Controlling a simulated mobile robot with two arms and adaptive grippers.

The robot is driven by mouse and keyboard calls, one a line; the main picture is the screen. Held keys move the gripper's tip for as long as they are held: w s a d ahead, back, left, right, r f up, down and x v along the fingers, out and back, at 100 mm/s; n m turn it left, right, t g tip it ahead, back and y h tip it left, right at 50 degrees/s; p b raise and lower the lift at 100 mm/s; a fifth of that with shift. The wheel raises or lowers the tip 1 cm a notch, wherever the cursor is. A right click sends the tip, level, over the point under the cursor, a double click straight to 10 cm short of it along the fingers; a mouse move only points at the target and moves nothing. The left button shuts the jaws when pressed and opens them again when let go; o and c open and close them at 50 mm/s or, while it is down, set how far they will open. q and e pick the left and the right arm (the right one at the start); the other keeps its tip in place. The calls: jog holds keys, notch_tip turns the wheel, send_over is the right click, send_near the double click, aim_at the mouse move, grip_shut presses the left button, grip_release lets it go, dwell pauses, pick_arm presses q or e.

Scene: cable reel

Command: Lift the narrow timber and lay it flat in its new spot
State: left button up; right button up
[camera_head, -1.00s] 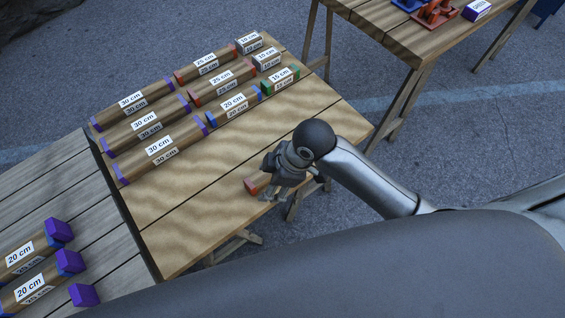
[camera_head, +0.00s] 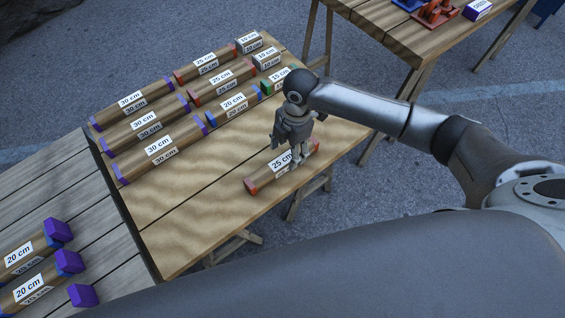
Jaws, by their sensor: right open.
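A narrow timber (camera_head: 265,179) with red ends and a "25 cm" label lies flat near the front right edge of the wooden table (camera_head: 190,215). My right gripper (camera_head: 296,160) is open, just above and partly in front of this timber's right half. It hides part of the label; whether the fingers touch the timber I cannot tell. Other labelled timbers lie in rows behind: purple-ended 30 cm ones (camera_head: 133,104), red-ended 25 cm ones (camera_head: 205,64), a blue-ended 20 cm one (camera_head: 234,105) and a green-ended 15 cm one (camera_head: 267,88). My left gripper is not in view.
Another wooden table (camera_head: 400,35) at top right holds a red tool (camera_head: 437,13) and a small box (camera_head: 477,10). The front left of the middle table is clear.

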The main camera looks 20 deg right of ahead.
aim_at(283, 160)
jog(key=f, duration=0.2)
jog(key=a+f, duration=0.1)
jog(key=f, duration=0.2)
jog(key=shift+a+f, duration=0.3)
jog(key=c, duration=1.2)
